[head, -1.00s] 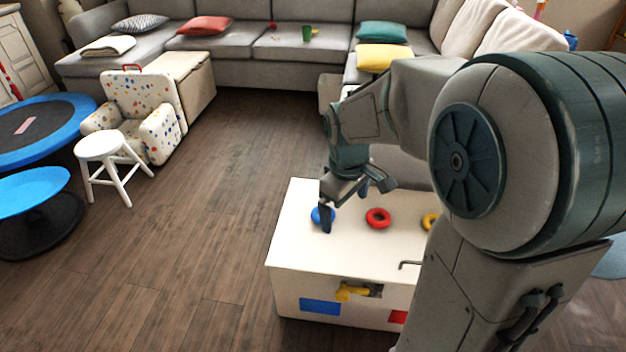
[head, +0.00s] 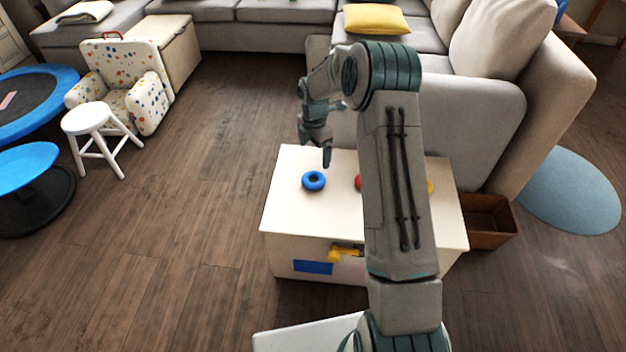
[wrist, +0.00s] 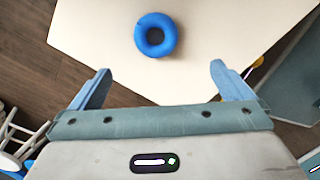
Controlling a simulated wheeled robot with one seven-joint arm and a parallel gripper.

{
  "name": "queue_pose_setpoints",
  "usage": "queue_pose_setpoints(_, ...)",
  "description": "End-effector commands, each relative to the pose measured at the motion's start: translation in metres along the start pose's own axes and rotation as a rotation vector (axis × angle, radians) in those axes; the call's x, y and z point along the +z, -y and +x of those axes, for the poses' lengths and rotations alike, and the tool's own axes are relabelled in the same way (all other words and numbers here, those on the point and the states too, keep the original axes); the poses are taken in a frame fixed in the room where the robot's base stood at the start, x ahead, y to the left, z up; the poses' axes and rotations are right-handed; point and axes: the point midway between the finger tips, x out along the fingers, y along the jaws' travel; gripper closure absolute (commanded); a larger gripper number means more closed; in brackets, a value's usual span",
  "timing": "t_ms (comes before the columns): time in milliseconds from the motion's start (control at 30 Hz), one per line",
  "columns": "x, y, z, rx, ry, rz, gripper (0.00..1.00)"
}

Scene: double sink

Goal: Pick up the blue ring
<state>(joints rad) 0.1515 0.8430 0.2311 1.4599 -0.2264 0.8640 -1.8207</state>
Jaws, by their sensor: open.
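The blue ring (head: 313,181) lies flat on the left part of the white box top (head: 285,215). In the wrist view the blue ring (wrist: 156,35) is ahead of the fingers, a little left of the middle between them. My gripper (head: 326,160) is above the box top, just behind and right of the ring in the head view. In the wrist view my gripper (wrist: 158,85) has its two fingers wide apart with nothing between them. The ring is fully visible and apart from the fingers.
A red ring (head: 358,182) and a yellow ring (head: 430,186), both mostly hidden by my arm, lie to the right on the box. A yellow hammer-like piece (head: 345,252) is at the box front. A brown bin (head: 488,220) and sofa (head: 455,120) stand beside and behind.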

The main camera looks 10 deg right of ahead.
Motion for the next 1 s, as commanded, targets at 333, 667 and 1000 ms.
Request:
queue_pose_setpoints(333,0.000,0.000,0.068,-0.002,0.000,-0.001,0.00)
queue_pose_setpoints(667,0.000,-0.002,0.090,-0.001,-0.001,0.000,0.00)
queue_pose_setpoints(1000,0.002,-0.007,0.131,-0.001,0.001,0.001,0.00)
